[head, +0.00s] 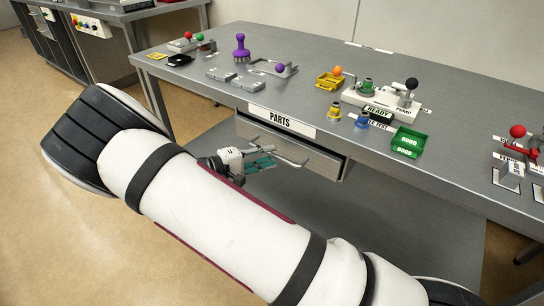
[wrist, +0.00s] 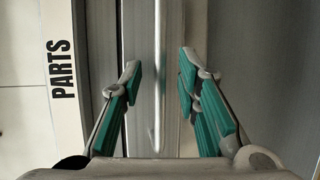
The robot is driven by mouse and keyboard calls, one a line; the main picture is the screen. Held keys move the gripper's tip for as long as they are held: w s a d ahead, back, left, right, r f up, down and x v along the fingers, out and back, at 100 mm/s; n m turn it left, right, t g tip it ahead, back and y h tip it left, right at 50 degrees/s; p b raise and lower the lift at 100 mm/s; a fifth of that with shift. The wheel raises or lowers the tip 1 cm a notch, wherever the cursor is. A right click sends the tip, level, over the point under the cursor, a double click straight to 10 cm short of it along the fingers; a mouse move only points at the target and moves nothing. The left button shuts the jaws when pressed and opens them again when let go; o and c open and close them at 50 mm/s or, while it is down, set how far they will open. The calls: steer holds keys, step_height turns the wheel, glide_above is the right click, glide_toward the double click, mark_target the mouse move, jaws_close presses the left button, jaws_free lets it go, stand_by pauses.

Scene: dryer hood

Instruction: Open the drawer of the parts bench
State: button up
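The drawer (head: 322,163) is a grey metal box under the parts bench (head: 225,93), below the white PARTS label (head: 282,121). Its front also fills the middle of the wrist view (wrist: 140,35). The bar handle (wrist: 160,80) runs upright in the wrist view, between my two teal fingers. My gripper (head: 264,161) is open in front of the drawer front, with a clear gap on each side of the bar. Neither finger appears to touch the bar. My arm hides part of the space below the drawer, and I cannot tell whether the drawer is fully closed.
On the bench top stand a purple knob (head: 241,47), a yellow tray (head: 329,81), a green bin (head: 408,141) and a pump fixture (head: 385,102). A lower shelf (head: 390,215) lies under the bench. Another bench (head: 120,12) stands at the back left.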

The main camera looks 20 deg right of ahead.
steer(key=shift+x, duration=1.15)
jaws_close()
steer(key=shift+a, duration=0.1)
steer(key=s+a+p, duration=0.2)
steer(key=s+a, duration=1.1)
steer(key=a, duration=0.5)
steer(key=shift+s, duration=0.1)
jaws_free()
